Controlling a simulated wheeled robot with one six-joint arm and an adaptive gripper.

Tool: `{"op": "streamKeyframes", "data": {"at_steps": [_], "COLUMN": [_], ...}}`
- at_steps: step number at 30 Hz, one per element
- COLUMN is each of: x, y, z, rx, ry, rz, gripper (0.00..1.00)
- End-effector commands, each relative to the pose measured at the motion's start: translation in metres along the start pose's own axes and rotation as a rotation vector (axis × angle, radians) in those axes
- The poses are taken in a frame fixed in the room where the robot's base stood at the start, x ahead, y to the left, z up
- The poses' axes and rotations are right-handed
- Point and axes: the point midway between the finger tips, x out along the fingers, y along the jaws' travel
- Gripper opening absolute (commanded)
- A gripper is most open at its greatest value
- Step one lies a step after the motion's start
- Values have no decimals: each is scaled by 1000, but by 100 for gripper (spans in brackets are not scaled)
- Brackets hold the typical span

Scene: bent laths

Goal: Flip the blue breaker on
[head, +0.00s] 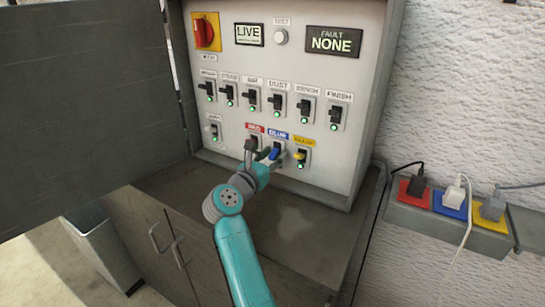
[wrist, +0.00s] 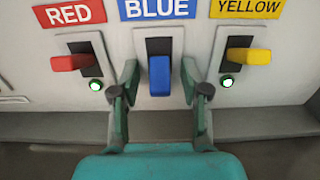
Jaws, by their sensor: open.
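The blue breaker (wrist: 159,76) sits under the BLUE label (wrist: 157,8) in the wrist view. Its lever hangs low, with the dark slot showing above it. In the head view the blue breaker (head: 275,154) is in the bottom row of the panel, partly covered by my gripper. My gripper (wrist: 159,88) is open, with one finger on each side of the blue lever and a gap to it on both sides. In the head view my gripper (head: 262,157) is at the panel. No lamp shows by the blue breaker.
The red breaker (wrist: 72,62) and yellow breaker (wrist: 250,56) flank it closely, each with a lit green lamp. The main red knob (head: 204,30) and a FAULT NONE display (head: 333,41) are higher up. The open cabinet door (head: 85,95) stands at left.

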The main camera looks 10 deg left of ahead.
Motion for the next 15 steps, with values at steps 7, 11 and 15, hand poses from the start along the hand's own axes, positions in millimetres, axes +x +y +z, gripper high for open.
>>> {"op": "streamKeyframes", "data": {"at_steps": [7,11,15], "x": [0,0,0], "y": [0,0,0], "z": [0,0,0], "rx": [0,0,0], "ry": [0,0,3], "rz": [0,0,0], "gripper": [16,0,0]}}
